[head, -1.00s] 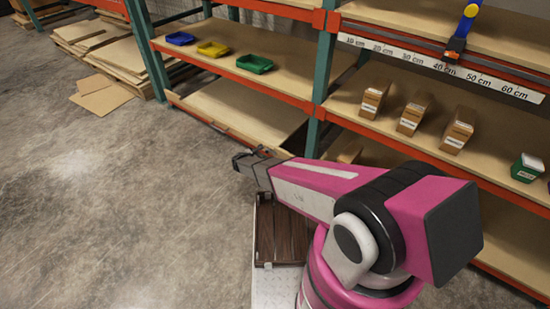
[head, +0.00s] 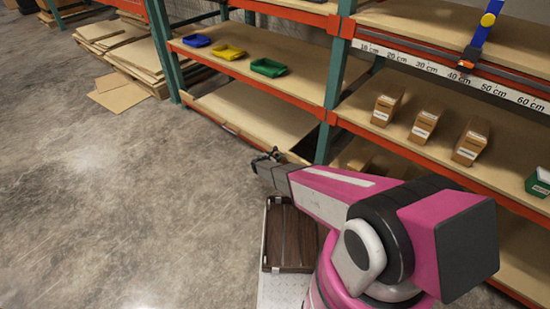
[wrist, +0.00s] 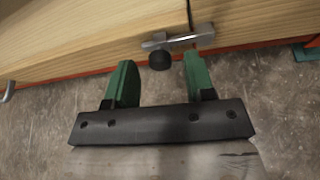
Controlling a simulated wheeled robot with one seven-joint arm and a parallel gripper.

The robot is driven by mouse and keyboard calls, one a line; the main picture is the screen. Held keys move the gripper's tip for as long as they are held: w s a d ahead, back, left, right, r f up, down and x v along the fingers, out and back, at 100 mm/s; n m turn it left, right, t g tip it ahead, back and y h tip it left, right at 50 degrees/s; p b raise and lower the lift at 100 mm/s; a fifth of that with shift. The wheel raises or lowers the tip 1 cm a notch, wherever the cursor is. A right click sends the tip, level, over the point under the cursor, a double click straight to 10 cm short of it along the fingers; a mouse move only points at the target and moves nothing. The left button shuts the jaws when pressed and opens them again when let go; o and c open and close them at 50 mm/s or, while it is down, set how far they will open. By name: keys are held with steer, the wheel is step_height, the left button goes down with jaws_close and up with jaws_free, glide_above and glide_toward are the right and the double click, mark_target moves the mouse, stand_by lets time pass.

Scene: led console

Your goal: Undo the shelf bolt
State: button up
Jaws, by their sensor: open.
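The shelf bolt is a metal bar (wrist: 178,37) with a dark round knob (wrist: 161,60) below it, at the pale wooden shelf edge in the wrist view. A dark gap or seam in the wood runs down to the bar. My gripper (wrist: 159,62) has two green fingers spread apart, one either side of the knob in the picture. The knob shows between the fingertips, nothing is clamped, and I cannot tell how far ahead of them it is. In the head view my gripper (head: 267,158) is at the lower shelf's front edge, and the bolt cannot be made out.
The lower shelf board (head: 258,113) lies beyond my gripper, close to a green upright (head: 325,143). Blue (head: 196,40), yellow (head: 227,52) and green (head: 267,67) bins stand on the shelf above. Boxes (head: 425,123) stand at right. Concrete floor (head: 110,200) is open at left.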

steer(key=shift+w+d+f, duration=0.1)
steer(key=shift+w, duration=0.1)
jaws_close()
steer(key=shift+w+a, duration=0.95)
steer(key=shift+a, duration=0.25)
jaws_free()
